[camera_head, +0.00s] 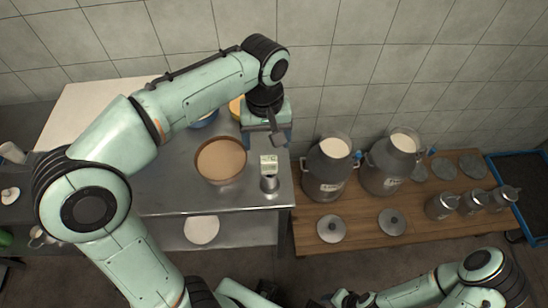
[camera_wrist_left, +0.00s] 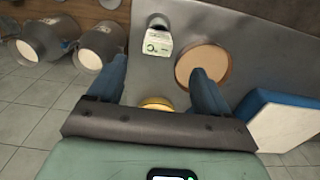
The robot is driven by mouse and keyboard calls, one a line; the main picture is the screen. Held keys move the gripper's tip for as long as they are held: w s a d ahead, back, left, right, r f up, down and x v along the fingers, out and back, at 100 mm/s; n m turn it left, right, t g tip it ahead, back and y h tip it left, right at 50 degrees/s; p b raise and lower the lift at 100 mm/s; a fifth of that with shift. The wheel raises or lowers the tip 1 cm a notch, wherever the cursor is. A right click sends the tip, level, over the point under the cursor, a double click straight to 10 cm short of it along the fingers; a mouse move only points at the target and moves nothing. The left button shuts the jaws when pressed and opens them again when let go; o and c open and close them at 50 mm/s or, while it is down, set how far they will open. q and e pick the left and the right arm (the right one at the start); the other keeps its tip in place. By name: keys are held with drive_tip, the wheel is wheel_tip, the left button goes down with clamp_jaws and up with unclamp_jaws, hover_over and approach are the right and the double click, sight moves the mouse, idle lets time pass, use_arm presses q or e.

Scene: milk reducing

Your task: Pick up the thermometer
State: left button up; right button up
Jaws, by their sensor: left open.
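The thermometer (camera_head: 268,164) is a small white block with a °C label on its face. It stands at a small metal cup (camera_head: 270,184) near the right edge of the steel table. In the left wrist view the thermometer (camera_wrist_left: 158,43) and cup (camera_wrist_left: 158,21) lie ahead, between the fingers' directions. My left gripper (camera_head: 268,137) is above the table, behind the thermometer and apart from it. Its two blue fingers are spread and empty in the left wrist view (camera_wrist_left: 158,84). My right arm shows at the bottom right; its jaws cannot be made out.
A round pan of tan liquid (camera_head: 221,160) stands left of the thermometer. A yellow-rimmed bowl (camera_head: 236,108) is near my left gripper. Two milk cans (camera_head: 326,170) (camera_head: 389,166), lids (camera_head: 331,229) and several small cans stand on the wooden table (camera_head: 362,213) at right.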

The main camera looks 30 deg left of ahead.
sight(269, 159)
use_arm(q)
drive_tip(key=f, duration=0.3)
drive_tip(key=s+f, duration=0.1)
drive_tip(key=f, duration=0.1)
drive_tip(key=shift+f+b, duration=0.1)
drive_tip(key=shift+b, duration=0.3)
drive_tip(key=shift+w+f, duration=0.2)
drive_tip(key=shift+f, duration=0.3)
drive_tip(key=shift+w+f, duration=0.15)
drive_tip(key=shift+f, duration=0.3)
drive_tip(key=f, duration=0.4)
drive_tip(key=shift+w+d+f, duration=0.1)
drive_tip(key=shift+w+f, duration=0.15)
drive_tip(key=shift+w, duration=0.05)
drive_tip(key=c, duration=1.1)
